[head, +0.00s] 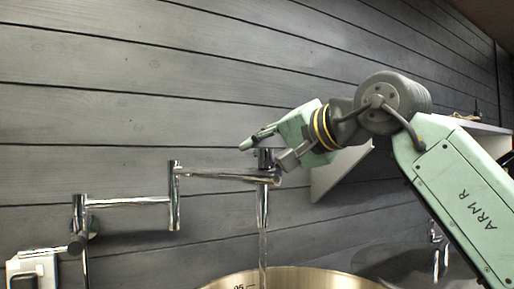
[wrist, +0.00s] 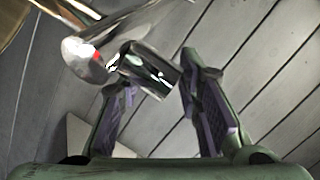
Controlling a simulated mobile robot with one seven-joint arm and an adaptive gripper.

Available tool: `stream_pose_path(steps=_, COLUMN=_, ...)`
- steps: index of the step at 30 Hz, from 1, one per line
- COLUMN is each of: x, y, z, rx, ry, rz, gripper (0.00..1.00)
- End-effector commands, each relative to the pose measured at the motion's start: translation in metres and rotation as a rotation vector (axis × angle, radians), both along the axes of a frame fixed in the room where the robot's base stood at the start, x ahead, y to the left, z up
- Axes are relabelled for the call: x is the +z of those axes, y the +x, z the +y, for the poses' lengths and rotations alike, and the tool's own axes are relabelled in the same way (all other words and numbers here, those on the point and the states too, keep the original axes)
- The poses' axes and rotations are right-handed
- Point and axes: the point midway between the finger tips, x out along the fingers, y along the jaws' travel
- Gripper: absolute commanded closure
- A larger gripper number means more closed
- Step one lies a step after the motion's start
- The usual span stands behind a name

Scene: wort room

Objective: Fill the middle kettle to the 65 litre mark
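A jointed chrome tap (head: 225,176) reaches out from the wall, its spout (head: 263,205) pointing down. A thin stream of water (head: 263,250) falls from it into a wide steel kettle (head: 330,277). Only the kettle's upper rim and inner wall show, with a "95" mark (head: 239,287); the water level is hidden. My gripper (head: 267,153) is at the tap's outer end, above the spout. In the wrist view its fingers (wrist: 156,75) stand apart on either side of a chrome knob (wrist: 150,70) by a red dot. I cannot tell whether either finger touches it.
A dark plank wall (head: 130,110) stands close behind the tap. A white box (head: 32,268) is at the lower left. A pale shelf (head: 465,125) is behind my arm, and another chrome tap (head: 437,240) shows at the lower right. Space above the tap looks free.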

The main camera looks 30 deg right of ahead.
Motion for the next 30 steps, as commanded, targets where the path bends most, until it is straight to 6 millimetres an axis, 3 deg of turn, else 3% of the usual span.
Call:
stream_pose_path(steps=6, x=-0.003, y=0.016, z=0.002, rx=0.001, ry=0.0, rz=0.0, gripper=0.68)
stream_pose_path(steps=14, x=-0.004, y=0.017, z=0.002, rx=0.001, ry=0.0, rz=-0.001, gripper=0.68)
stream_pose_path(steps=30, x=-0.004, y=0.017, z=0.002, rx=0.001, ry=0.0, rz=-0.001, gripper=1.0)
